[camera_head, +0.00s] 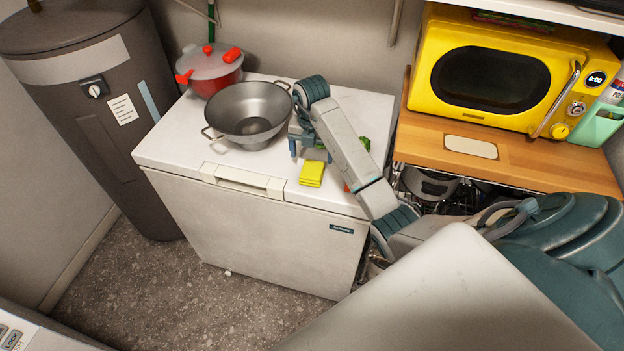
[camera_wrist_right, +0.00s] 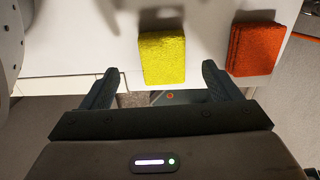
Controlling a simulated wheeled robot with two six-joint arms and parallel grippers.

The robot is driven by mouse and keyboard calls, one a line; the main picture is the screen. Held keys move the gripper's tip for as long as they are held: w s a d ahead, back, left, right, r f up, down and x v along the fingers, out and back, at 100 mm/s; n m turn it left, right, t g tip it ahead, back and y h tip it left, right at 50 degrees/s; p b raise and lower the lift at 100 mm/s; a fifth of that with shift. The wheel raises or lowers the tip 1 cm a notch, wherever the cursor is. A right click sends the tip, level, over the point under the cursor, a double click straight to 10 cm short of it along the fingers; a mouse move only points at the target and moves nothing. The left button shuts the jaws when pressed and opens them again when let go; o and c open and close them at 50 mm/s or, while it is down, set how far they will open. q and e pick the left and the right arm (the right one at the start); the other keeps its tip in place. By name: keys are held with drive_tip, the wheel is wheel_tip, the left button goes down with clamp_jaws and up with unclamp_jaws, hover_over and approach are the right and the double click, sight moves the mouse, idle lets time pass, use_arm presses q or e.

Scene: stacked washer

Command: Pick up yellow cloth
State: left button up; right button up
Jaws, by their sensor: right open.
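The yellow cloth (camera_head: 312,173) is a small folded block lying on the white chest freezer's lid, near its front edge. In the right wrist view the yellow cloth (camera_wrist_right: 162,58) lies just beyond the fingertips, roughly centred between them. My right gripper (camera_head: 311,155) is open and points down over the lid, just behind the cloth in the head view. In the wrist view my right gripper (camera_wrist_right: 160,75) has both fingers spread wide with nothing between them. How high it is above the lid is hard to tell. My left gripper is not in view.
An orange-red cloth (camera_wrist_right: 254,48) lies to the right of the yellow one. A metal colander (camera_head: 250,110) and a red pot (camera_head: 210,72) stand on the white freezer (camera_head: 260,230). A green item (camera_head: 365,143) is partly hidden behind my arm. A yellow microwave (camera_head: 500,75) stands right.

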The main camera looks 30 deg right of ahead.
sight(312, 168)
drive_tip(key=f+b, duration=0.2)
drive_tip(key=f, duration=0.1)
drive_tip(key=f+b, duration=0.1)
drive_tip(key=f, duration=0.1)
drive_tip(key=shift+s+b, duration=0.3)
drive_tip(key=shift+s, duration=0.05)
drive_tip(key=shift+w+f, duration=0.1)
drive_tip(key=shift+f, duration=0.2)
drive_tip(key=shift+r, duration=0.1)
drive_tip(key=shift+c, duration=0.4)
drive_tip(key=c, duration=1)
